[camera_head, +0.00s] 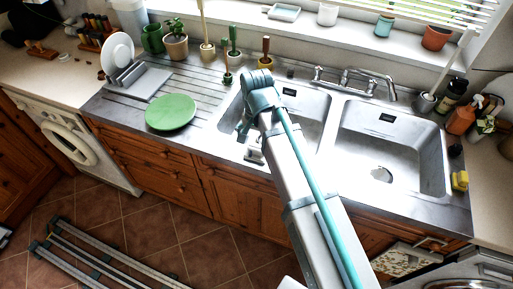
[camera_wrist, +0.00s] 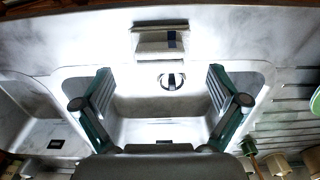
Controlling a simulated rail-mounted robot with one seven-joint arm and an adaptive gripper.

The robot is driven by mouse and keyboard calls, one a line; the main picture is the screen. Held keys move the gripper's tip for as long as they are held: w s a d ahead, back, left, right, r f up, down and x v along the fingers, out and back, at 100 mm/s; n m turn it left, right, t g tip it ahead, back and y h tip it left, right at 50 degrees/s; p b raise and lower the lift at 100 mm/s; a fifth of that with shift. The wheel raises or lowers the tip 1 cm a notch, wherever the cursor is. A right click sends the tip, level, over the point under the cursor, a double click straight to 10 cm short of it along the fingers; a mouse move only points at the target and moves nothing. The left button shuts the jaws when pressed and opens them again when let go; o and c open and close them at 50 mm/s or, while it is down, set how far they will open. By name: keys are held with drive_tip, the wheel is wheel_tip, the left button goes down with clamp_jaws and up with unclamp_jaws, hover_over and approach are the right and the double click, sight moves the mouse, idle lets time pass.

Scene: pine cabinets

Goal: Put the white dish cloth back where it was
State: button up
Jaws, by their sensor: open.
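My gripper (camera_wrist: 160,88) is open, with its two fingers wide apart and nothing between them. In the head view my gripper (camera_head: 243,130) is over the left sink basin, near its front edge, partly hidden by my arm. A small white folded cloth with a dark stripe (camera_wrist: 160,43), seemingly the white dish cloth, lies at the front rim of the basin in the wrist view. It is ahead of the fingers and apart from them. In the head view it shows as a small pale patch (camera_head: 254,157) just below my gripper.
The right basin (camera_head: 392,150) is empty. A green plate (camera_head: 171,112) lies on the drainboard, left of my gripper. A tap (camera_head: 355,80) stands behind the basins. A patterned cloth (camera_head: 405,259) hangs from a rail (camera_head: 432,241) at the front right. Potted cacti (camera_head: 234,58) stand behind the drainboard.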

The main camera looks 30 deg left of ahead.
sight(257, 147)
wheel_tip(257, 147, up, 7)
drive_tip(key=b, duration=0.1)
drive_tip(key=shift+r, duration=0.2)
idle(0.5)
